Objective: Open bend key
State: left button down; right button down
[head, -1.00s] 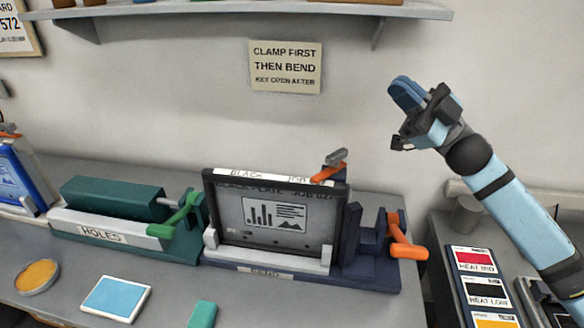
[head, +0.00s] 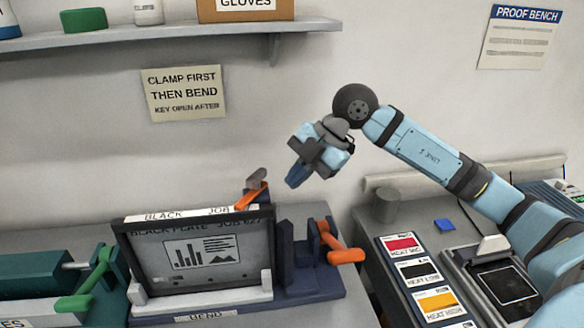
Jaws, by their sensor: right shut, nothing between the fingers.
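The bend unit has a dark blue base (head: 312,286) with a grey front bar labelled BEND. A black-framed plate (head: 205,256) with a chart stands upright in it. An orange lever with a grey end (head: 252,192) sits at the plate's top right corner. An orange handle (head: 343,254) sticks out at the unit's right side. I cannot tell which of these is the bend key. My right gripper (head: 295,181) is shut and empty, pointing down-left in the picture, apart from both orange parts. My left gripper is not in view.
A green HOLES unit (head: 40,272) with a green handle stands at left. A wall sign (head: 181,93) hangs behind; a shelf (head: 160,38) runs above. At right lie coloured heat cards (head: 420,278) and a grey cylinder (head: 385,204). A gap separates the two benches.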

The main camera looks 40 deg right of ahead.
aim_at(251, 189)
jog(key=w+a+f+p, duration=0.2)
jog(key=w+a+f, duration=0.2)
jog(key=a+f, duration=0.1)
jog(key=shift+w, duration=0.2)
jog(key=shift+w+a, duration=0.2)
jog(key=shift+w, duration=0.25)
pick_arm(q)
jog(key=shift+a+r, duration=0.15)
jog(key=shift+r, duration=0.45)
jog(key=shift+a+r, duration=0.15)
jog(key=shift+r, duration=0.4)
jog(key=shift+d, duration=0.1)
